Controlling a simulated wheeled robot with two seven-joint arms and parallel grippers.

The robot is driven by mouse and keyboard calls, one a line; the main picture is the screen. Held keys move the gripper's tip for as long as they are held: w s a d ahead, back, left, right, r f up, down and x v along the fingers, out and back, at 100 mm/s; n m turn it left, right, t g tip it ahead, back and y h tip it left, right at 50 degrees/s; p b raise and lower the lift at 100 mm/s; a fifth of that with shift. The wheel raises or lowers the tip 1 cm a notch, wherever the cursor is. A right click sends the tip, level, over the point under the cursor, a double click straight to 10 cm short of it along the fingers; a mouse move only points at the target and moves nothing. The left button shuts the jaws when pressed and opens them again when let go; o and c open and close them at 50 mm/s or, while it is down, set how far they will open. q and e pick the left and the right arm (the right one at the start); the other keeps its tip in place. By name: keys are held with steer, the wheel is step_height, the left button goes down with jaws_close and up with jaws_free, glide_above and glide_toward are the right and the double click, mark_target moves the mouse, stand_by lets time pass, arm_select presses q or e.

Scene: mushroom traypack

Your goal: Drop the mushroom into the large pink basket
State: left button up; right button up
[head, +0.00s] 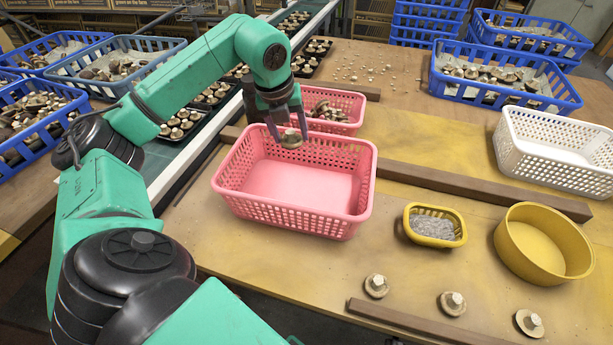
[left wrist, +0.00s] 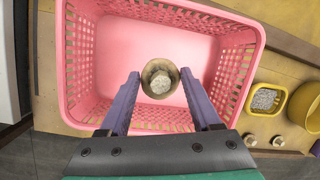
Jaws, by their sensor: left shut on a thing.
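The large pink basket (head: 270,190) stands in the middle of the table, and its inside looks empty. My left gripper (head: 288,128) is over the back part of this basket. It is shut on a mushroom (head: 291,139) with a brownish cap and a pale stem. In the left wrist view the mushroom (left wrist: 160,80) sits between the purple fingertips, with the pink basket (left wrist: 110,55) below and around it. My right gripper is not in view.
A smaller pink basket (head: 352,98) with mushrooms stands just behind. A small yellow basket (head: 432,241), a yellow round bowl (head: 520,262) and a white basket (head: 545,165) stand to the right. Several loose mushrooms (head: 376,285) lie in front. A conveyor (head: 180,155) runs at the left.

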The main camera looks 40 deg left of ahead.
arm_select(q)
steer(key=o, duration=1)
steer(key=shift+s+r, duration=0.1)
steer(key=shift+r, duration=0.05)
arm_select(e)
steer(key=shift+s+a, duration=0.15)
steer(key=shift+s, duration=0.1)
arm_select(q)
steer(key=p+v, duration=0.3)
steer(key=v, duration=1.1)
steer(key=shift+r+p, duration=0.25)
steer(key=shift+p, duration=0.05)
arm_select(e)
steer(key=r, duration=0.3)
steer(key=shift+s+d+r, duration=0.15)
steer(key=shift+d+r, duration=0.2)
arm_select(q)
steer(key=shift+f, duration=0.1)
